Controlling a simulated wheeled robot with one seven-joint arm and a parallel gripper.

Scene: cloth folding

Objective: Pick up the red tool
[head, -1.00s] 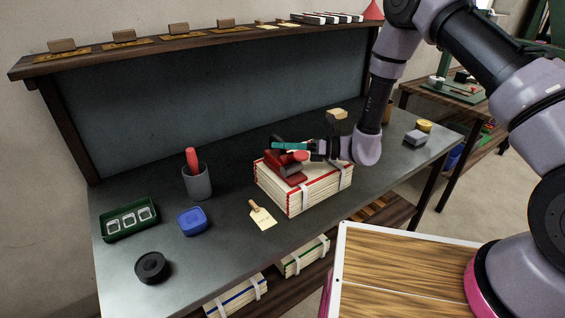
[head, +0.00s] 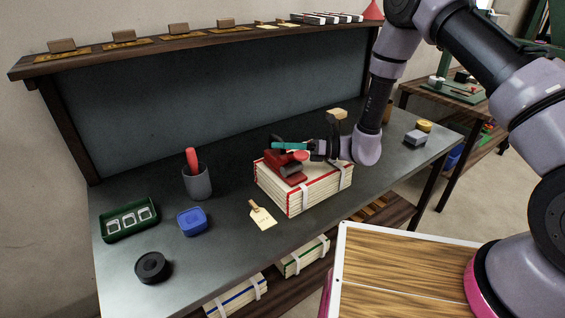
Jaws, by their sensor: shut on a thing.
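A dark red tool (head: 284,168) with a rounded red end lies on top of a cream, red-edged strapped stack (head: 305,192) on the grey workbench. My gripper (head: 298,150) reaches in from the right, low over the stack. It is shut on the red tool, near its rounded end. A teal bar (head: 287,146) shows beside the fingers, just above the tool. The fingertips are small and partly hidden, so the exact contact is hard to see. The tool still appears to rest on the stack. Another red-handled item (head: 192,159) stands in a grey cup (head: 197,183) to the left.
A paper tag (head: 262,216) lies in front of the stack. A blue container (head: 192,222), a green tray (head: 128,222) and a black roll (head: 152,267) are at the left. A tan block (head: 337,114) is behind my gripper. A shelf (head: 190,39) runs along the back.

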